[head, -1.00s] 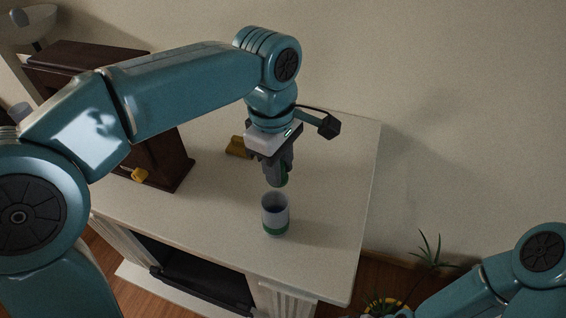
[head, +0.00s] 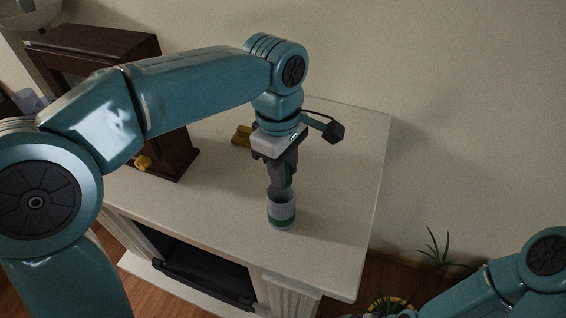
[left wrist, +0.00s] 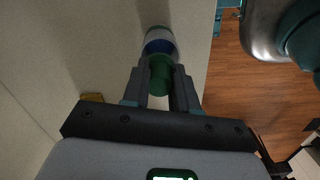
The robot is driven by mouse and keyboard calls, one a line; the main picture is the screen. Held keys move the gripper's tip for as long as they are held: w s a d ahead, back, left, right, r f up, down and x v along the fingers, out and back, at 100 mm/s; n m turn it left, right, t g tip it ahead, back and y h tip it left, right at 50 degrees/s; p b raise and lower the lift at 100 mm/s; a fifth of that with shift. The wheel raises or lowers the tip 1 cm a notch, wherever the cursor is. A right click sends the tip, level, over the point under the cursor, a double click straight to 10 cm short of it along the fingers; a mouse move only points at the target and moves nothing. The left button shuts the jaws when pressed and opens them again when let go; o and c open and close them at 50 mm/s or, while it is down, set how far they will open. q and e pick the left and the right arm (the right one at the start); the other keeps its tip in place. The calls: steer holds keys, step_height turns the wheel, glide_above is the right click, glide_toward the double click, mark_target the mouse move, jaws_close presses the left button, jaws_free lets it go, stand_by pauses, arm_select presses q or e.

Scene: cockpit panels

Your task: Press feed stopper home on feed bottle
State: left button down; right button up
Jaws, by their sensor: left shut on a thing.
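The feed bottle (head: 281,212), a pale grey cup shape with a green band at its foot, stands upright on the white mantel top. My left gripper (head: 281,180) points down over its mouth, shut on the green feed stopper (head: 289,183). In the left wrist view the stopper (left wrist: 160,78) sits between the two fingers, with the bottle (left wrist: 158,40) just beyond, roughly in line. The stopper's lower end is at or just above the bottle's rim; I cannot tell whether it touches. My right gripper is out of view; only part of that arm shows at lower right.
The white mantel top (head: 335,200) is clear to the right of the bottle. A dark wooden case (head: 175,150) stands at left. A plant (head: 436,246) is on the floor at right.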

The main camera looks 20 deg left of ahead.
arm_select(q)
steer(key=shift+a+f+b, duration=0.2)
steer(key=shift+f+b, duration=0.15)
steer(key=shift+f, duration=0.45)
steer(key=shift+s+d, duration=0.1)
steer(key=shift+d, duration=0.1)
steer(key=shift+p, duration=0.35)
stand_by(0.8)
steer(key=shift+f, duration=0.15)
steer(key=shift+f+b, duration=0.35)
steer(key=shift+b, duration=0.05)
steer(key=shift+f+b, duration=0.45)
steer(key=shift+f, duration=0.15)
